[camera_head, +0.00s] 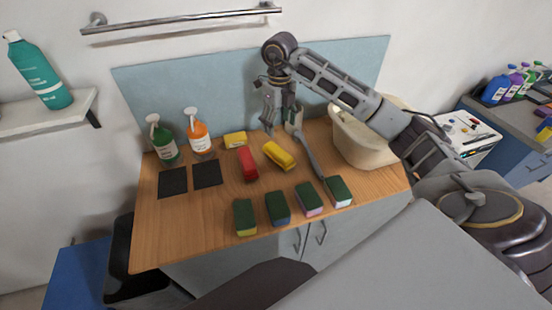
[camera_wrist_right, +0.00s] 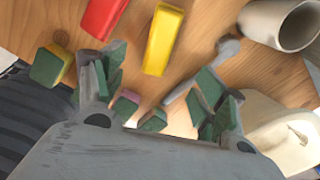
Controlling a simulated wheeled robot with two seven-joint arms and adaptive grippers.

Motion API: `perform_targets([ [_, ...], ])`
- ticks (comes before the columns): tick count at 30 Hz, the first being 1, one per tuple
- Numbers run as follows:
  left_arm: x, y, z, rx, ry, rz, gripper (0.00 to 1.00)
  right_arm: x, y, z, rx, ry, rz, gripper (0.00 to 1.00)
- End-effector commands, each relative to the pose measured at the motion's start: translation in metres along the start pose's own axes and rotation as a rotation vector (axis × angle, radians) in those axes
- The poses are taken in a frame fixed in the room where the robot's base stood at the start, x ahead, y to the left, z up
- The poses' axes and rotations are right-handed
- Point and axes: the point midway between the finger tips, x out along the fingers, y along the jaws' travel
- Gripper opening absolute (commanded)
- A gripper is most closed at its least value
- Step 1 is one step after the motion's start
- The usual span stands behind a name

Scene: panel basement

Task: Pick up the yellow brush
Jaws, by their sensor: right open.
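The yellow brush (camera_head: 279,156) lies on the wooden counter (camera_head: 180,235), right of a red brush (camera_head: 248,163). My right gripper (camera_head: 278,118) is above the back of the counter, behind the yellow brush in the head view. In the right wrist view my right gripper (camera_wrist_right: 160,72) is open with its two fingers spread. The yellow brush (camera_wrist_right: 162,40) shows there beyond the gap between them, apart from both fingers, with the red brush (camera_wrist_right: 103,17) to its left. Nothing is held. My left gripper is not in view.
Several sponges (camera_head: 277,208) line the counter's front. A grey long-handled tool (camera_head: 308,155) lies close right of the yellow brush. A beige basin (camera_head: 360,142) stands farther right. Spray bottles (camera_head: 198,133), black squares (camera_head: 173,182) and a yellow sponge (camera_head: 235,139) are left.

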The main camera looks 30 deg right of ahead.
Motion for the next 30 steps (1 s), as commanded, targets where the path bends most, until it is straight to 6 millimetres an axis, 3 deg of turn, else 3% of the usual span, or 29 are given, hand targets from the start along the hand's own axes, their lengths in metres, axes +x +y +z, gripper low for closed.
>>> perform_targets([
  [17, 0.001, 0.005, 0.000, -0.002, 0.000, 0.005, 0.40, 0.006, 0.000, 0.000, 0.000, 0.001, 0.000, 0.71],
  [30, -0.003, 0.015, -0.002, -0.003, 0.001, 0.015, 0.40, 0.049, 0.000, 0.000, 0.000, 0.002, 0.001, 0.71],
])
